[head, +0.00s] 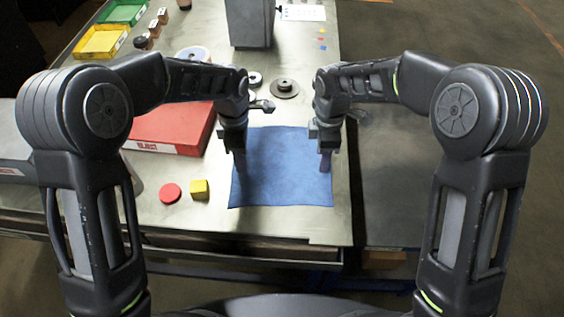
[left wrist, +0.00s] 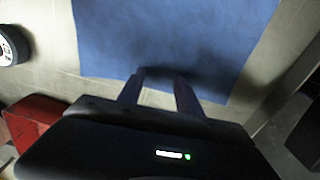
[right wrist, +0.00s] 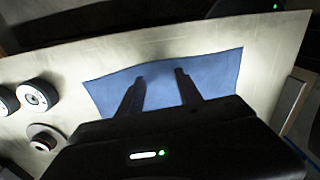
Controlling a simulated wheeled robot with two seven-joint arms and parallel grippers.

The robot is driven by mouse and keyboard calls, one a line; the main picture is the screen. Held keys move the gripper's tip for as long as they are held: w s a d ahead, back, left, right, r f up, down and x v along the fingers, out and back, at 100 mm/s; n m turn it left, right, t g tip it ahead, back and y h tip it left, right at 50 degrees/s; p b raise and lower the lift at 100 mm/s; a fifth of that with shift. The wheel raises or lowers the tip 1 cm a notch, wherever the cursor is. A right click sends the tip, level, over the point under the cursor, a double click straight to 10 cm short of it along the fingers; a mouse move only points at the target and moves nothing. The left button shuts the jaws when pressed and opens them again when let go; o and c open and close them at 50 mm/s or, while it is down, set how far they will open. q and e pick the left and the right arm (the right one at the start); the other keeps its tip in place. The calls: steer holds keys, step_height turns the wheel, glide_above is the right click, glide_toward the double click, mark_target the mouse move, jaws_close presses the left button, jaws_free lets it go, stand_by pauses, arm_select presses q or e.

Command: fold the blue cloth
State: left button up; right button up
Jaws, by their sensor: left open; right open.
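The blue cloth (head: 283,180) lies flat and spread out near the front right of the metal table. My left gripper (head: 240,172) points down over the cloth's left side, open and empty. In the left wrist view the cloth (left wrist: 170,35) fills the upper middle, and the left fingers (left wrist: 160,85) stand apart over its edge. My right gripper (head: 326,165) points down over the cloth's right side, open. In the right wrist view the right fingers (right wrist: 155,85) are apart over the cloth (right wrist: 160,84). I cannot tell whether the fingertips touch it.
A red box (head: 172,128) stands left of the cloth. A red disc (head: 170,192) and a yellow cube (head: 199,189) lie at front left. Grey discs (head: 284,88) lie behind the cloth. Yellow (head: 101,41) and green (head: 123,12) bins stand at back left. The table's right edge is close.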

arm_select(q)
steer(key=shift+f, duration=0.2)
arm_select(e)
steer(key=shift+f, duration=0.2)
arm_select(q)
steer(key=shift+f, duration=0.1)
arm_select(e)
steer(key=shift+f, duration=0.1)
arm_select(q)
steer(key=shift+c, duration=0.5)
arm_select(e)
steer(key=shift+c, duration=0.5)
arm_select(q)
jaws_close()
arm_select(e)
steer(key=shift+s, duration=0.1)
jaws_close()
